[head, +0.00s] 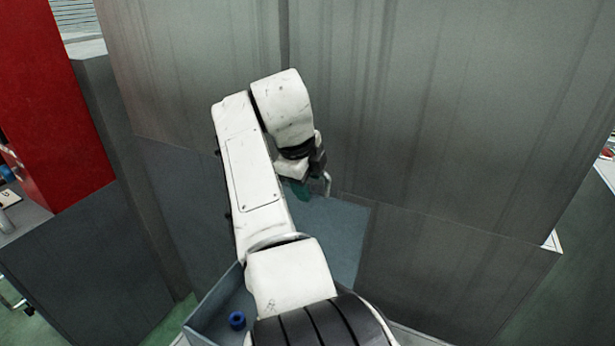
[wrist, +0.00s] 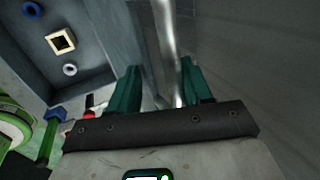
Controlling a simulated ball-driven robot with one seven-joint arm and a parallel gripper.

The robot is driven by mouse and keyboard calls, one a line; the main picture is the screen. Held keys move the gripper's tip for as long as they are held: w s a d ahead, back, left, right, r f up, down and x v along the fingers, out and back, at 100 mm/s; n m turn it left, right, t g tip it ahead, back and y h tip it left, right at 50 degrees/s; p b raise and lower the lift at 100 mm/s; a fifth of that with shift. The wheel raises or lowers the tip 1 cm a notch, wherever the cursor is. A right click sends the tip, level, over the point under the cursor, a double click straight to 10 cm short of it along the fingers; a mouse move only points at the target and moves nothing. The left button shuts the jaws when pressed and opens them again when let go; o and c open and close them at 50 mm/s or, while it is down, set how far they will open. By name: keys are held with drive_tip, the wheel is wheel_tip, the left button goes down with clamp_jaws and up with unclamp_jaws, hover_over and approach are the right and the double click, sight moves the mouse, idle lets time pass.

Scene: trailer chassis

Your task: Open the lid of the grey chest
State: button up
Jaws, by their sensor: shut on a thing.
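The grey chest (head: 210,312) shows low in the head view, behind and left of my arm, with part of its inside visible. A blue-grey panel (head: 340,230), which looks like its lid, stands raised behind my arm. A thin metal handle (head: 326,184) shows beside my gripper (head: 302,187). In the wrist view the handle bar (wrist: 166,45) runs between the teal fingers of my gripper (wrist: 160,88), which is shut on it. My arm hides much of the chest and lid in the head view.
A blue ring (head: 237,320) lies inside the chest. The wrist view also shows a cream square frame (wrist: 53,48) and a white ring (wrist: 70,69) there. Tall grey walls (head: 450,110) stand close behind, and a red cabinet (head: 50,110) stands at the left.

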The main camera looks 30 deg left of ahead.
drive_tip(key=shift+s+f, duration=0.1)
drive_tip(key=shift+f, duration=0.1)
drive_tip(key=shift+s+a+r, duration=0.1)
drive_tip(key=shift+s+r, duration=0.05)
drive_tip(key=shift+r, duration=0.35)
drive_tip(key=b+v, duration=0.3)
drive_tip(key=v, duration=0.7)
